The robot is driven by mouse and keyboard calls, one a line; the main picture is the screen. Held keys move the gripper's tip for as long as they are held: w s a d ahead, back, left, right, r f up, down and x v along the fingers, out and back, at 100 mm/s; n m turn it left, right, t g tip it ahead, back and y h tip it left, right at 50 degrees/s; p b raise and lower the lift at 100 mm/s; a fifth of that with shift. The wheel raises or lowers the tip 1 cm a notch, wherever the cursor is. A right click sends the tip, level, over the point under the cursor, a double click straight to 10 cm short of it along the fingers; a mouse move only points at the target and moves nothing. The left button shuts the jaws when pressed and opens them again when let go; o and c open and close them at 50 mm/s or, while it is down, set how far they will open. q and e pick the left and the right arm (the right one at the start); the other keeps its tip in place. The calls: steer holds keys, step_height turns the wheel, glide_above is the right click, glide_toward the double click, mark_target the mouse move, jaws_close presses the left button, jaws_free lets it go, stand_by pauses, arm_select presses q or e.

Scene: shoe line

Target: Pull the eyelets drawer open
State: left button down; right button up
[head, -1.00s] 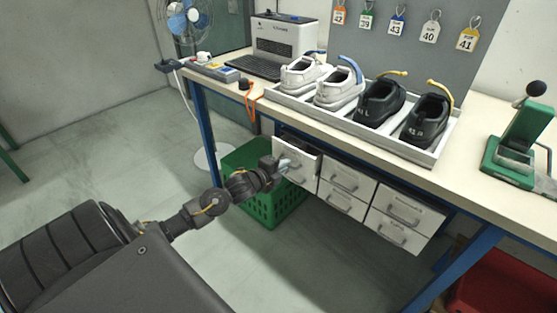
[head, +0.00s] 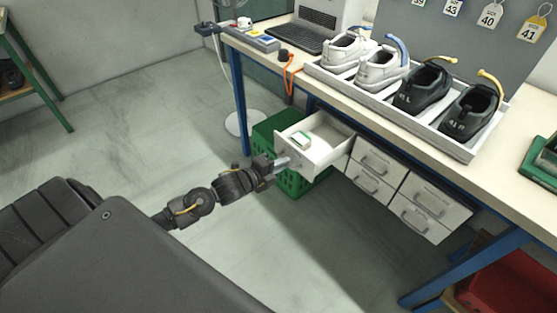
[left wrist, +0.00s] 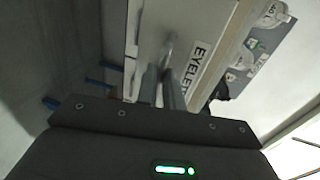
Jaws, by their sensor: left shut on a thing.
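The eyelets drawer (head: 318,150) is the upper left white drawer under the bench. In the left wrist view the fingers (left wrist: 163,88) close around the grey handle (left wrist: 168,48), beside a label reading "EYELE" (left wrist: 197,62), the rest of which is cut off. My right gripper is not in view.
The other drawers (head: 378,161) beside it are shut. A green crate (head: 266,135) stands on the floor behind the open drawer. A tray (head: 440,138) of white and black shoes stands on the bench above. The floor in front is clear.

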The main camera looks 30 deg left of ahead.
arm_select(q)
steer(key=c, duration=1.5)
jaws_free()
steer(key=shift+s, duration=0.1)
steer(key=v, duration=1)
steer(key=shift+s+a+r, duration=0.1)
steer(key=shift+s+a, duration=0.05)
steer(key=shift+s, duration=0.15)
